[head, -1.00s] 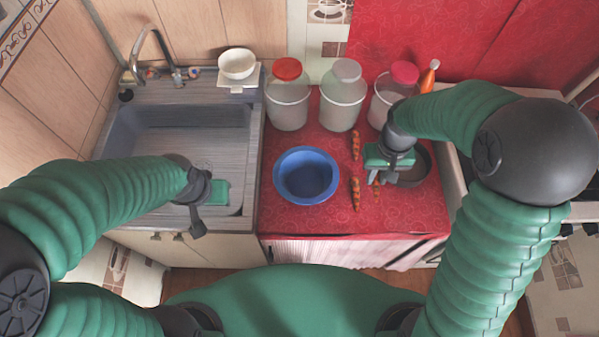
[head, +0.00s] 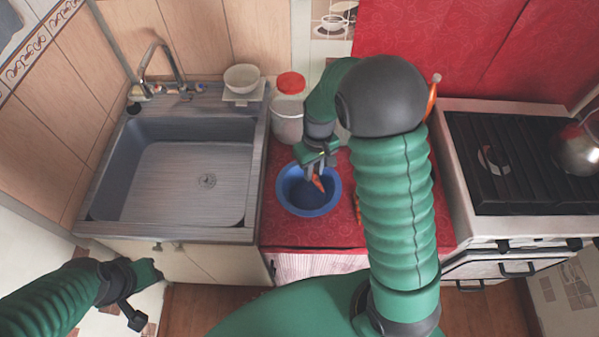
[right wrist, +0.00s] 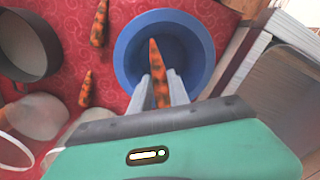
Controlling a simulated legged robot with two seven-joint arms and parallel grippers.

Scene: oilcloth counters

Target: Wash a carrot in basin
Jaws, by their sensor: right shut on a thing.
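My right gripper (head: 314,170) is shut on an orange carrot with dark spots (head: 318,184), over the blue basin (head: 308,212) on the red counter. In the right wrist view the carrot (right wrist: 160,78) sits between the two grey fingers, its tip pointing over the inside of the basin (right wrist: 130,48). I cannot tell whether it touches the basin's bottom. Two more spotted carrots (right wrist: 99,24) (right wrist: 86,89) lie on the red cloth beside the basin. My left gripper (head: 148,272) is low at the left, in front of the sink cabinet; its fingers are unclear.
The grey sink (head: 165,170) stands left of the basin, with a white bowl (head: 241,77) behind it. A red-lidded jar (head: 289,120) stands behind the basin. A dark pan (right wrist: 28,50) is on the counter. A stove (head: 510,160) is at the right.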

